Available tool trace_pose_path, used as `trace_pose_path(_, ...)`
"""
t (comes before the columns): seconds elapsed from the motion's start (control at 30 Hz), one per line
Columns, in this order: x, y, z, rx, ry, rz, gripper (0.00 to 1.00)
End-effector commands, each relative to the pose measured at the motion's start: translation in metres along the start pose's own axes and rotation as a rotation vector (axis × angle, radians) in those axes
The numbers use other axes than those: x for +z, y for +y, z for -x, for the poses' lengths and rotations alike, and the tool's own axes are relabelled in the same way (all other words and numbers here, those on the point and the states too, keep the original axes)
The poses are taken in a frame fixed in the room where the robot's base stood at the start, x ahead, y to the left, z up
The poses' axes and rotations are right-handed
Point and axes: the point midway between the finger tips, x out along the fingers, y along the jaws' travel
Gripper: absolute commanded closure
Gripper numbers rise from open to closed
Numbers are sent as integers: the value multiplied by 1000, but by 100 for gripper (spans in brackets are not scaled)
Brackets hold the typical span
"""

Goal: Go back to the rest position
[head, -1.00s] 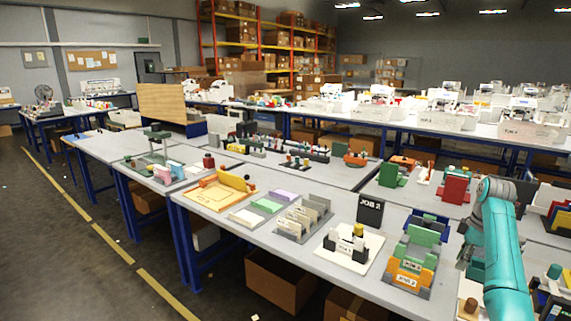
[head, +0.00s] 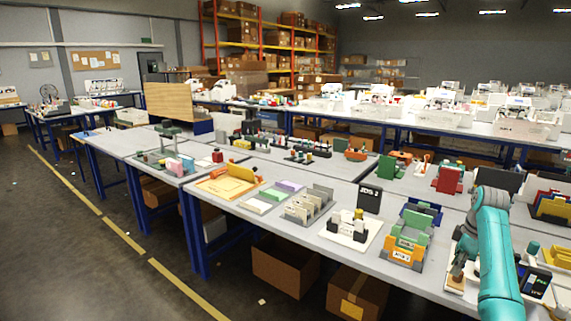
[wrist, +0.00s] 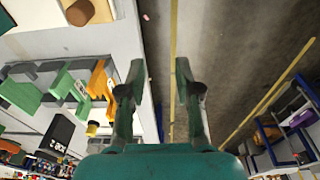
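My gripper (wrist: 159,85) shows in the wrist view with its two fingers apart and nothing between them. It hangs over the front edge of the table (wrist: 150,60), with the grey floor and a yellow line beyond the fingers. In the head view my teal arm rises at the lower right, and my gripper (head: 458,268) is small and partly hidden beside it, near the table's front edge.
A green and orange job rack (head: 405,245), a black job sign (head: 369,199) and a white card holder tray (head: 349,231) stand left of my arm. Cardboard boxes (head: 285,268) sit under the table.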

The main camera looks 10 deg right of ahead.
Motion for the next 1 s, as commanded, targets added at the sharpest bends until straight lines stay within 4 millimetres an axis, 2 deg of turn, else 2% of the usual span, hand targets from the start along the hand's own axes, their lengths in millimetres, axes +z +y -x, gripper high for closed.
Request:
trace_pose_path(0.37, -16, -18, -68, 57, 16, -39, 67)
trace_pose_path(0.53, -27, -38, -119, 102, 33, -70, 67)
trace_pose_path(0.8, -45, -99, -222, 207, 86, -146, 67)
trace_pose_path(1.0, -50, -157, -282, 282, 140, -201, 67)
